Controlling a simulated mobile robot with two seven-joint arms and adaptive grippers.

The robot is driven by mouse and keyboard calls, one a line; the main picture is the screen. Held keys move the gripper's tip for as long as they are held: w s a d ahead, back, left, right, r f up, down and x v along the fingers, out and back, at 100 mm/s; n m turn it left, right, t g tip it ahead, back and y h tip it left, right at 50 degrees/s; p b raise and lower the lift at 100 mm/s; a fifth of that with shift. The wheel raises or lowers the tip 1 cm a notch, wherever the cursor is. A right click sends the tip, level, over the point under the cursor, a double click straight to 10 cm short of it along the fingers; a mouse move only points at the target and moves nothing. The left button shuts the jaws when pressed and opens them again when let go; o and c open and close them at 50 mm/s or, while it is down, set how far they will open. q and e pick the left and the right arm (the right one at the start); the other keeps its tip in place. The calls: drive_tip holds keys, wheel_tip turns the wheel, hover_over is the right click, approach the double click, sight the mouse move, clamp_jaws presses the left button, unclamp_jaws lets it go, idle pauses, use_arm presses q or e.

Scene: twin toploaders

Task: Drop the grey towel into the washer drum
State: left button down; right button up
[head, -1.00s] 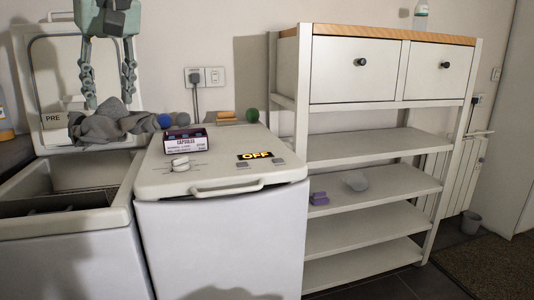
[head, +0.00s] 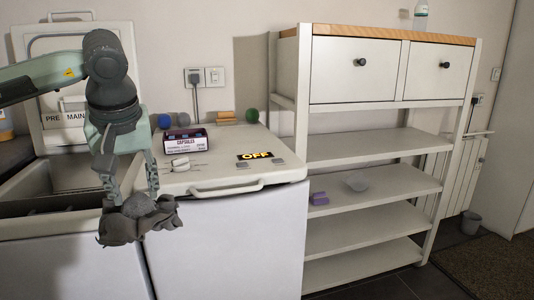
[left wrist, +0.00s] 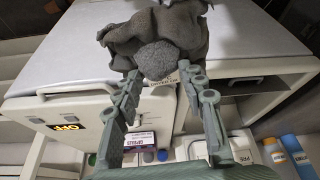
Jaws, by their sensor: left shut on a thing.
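The crumpled grey towel (head: 138,222) hangs from my left gripper (head: 130,196), whose fingers are shut on it. Gripper and towel are in front of the two toploaders, near the gap between them in the head view. The left washer (head: 35,228) stands with its lid (head: 78,80) raised and its top opening uncovered, left of the towel. The arm and gripper hide part of that opening, and the drum inside is not clearly seen. In the left wrist view the towel (left wrist: 165,35) bunches beyond the fingertips of my left gripper (left wrist: 158,72). My right gripper is not in view.
The right toploader (head: 225,172) has its lid closed, with an OFF display. A capsules box (head: 185,142) and several small balls and blocks sit on it. A shelf unit (head: 375,150) stands to the right. Bottles (left wrist: 290,150) show in the left wrist view.

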use_arm(q)
drive_tip(key=s+d+f+m+h, duration=0.1)
drive_tip(key=s+d+f+m, duration=0.1)
drive_tip(key=f, duration=0.8)
drive_tip(key=s+d+f+m+h, duration=0.1)
drive_tip(key=s+d+f+m, duration=0.2)
drive_tip(key=f, duration=0.7)
drive_tip(key=shift+s, duration=0.4)
